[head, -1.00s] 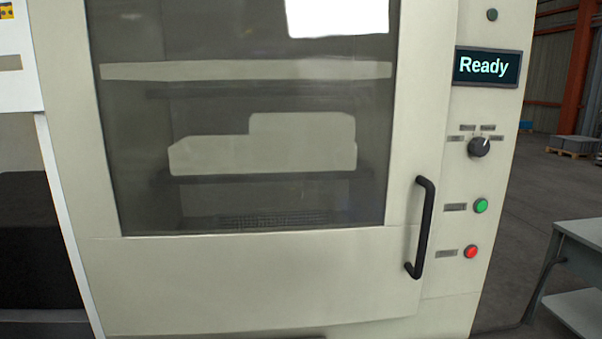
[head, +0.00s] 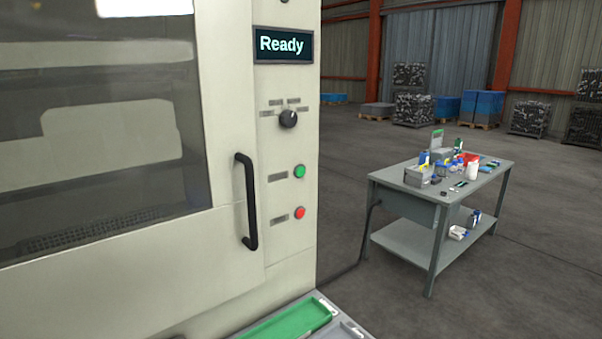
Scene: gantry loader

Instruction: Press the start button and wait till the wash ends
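The wash machine (head: 225,300) fills the left of the head view, with its windowed door shut. A light part (head: 95,135) shows dimly behind the glass. The display (head: 283,45) reads "Ready". Below it are a black selector knob (head: 288,119), a green button (head: 300,172) and a red button (head: 300,213), each button beside a small label too small to read. A black vertical door handle (head: 246,202) is left of the buttons. Neither of my grippers is in view.
A grey workbench (head: 385,175) with several tools and bottles stands to the right. A green tray (head: 290,322) lies low in front of the machine. Pallets with blue crates (head: 482,106) and mesh bins stand at the back. Open floor surrounds the bench.

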